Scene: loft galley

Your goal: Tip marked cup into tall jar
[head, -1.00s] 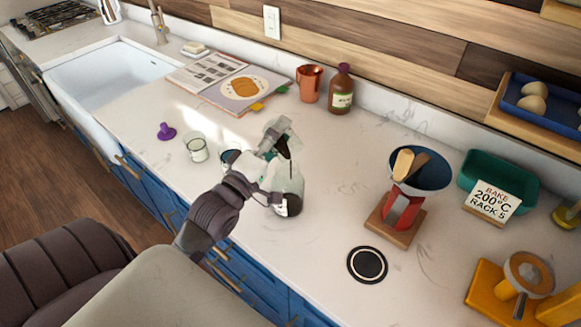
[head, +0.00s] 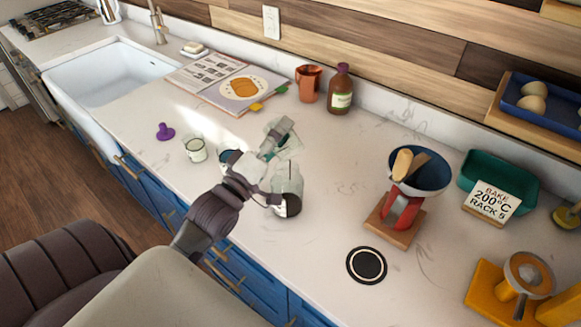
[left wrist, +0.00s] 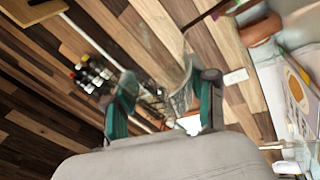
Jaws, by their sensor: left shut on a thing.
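My left gripper (head: 276,140) is shut on a clear cup (head: 287,150), held tilted above the counter; the gripper hides part of it. Any marks on the cup are too small to read. In the left wrist view the see-through cup (left wrist: 180,92) sits between the two green-padded fingers. The tall jar (head: 289,184) is clear, with dark contents at its bottom, and stands upright just below and in front of the cup. I cannot tell whether the cup touches its rim. My right gripper is not in view.
A black round coaster (head: 367,265) and a red scale (head: 402,208) are to the right. An open book (head: 235,88) lies behind.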

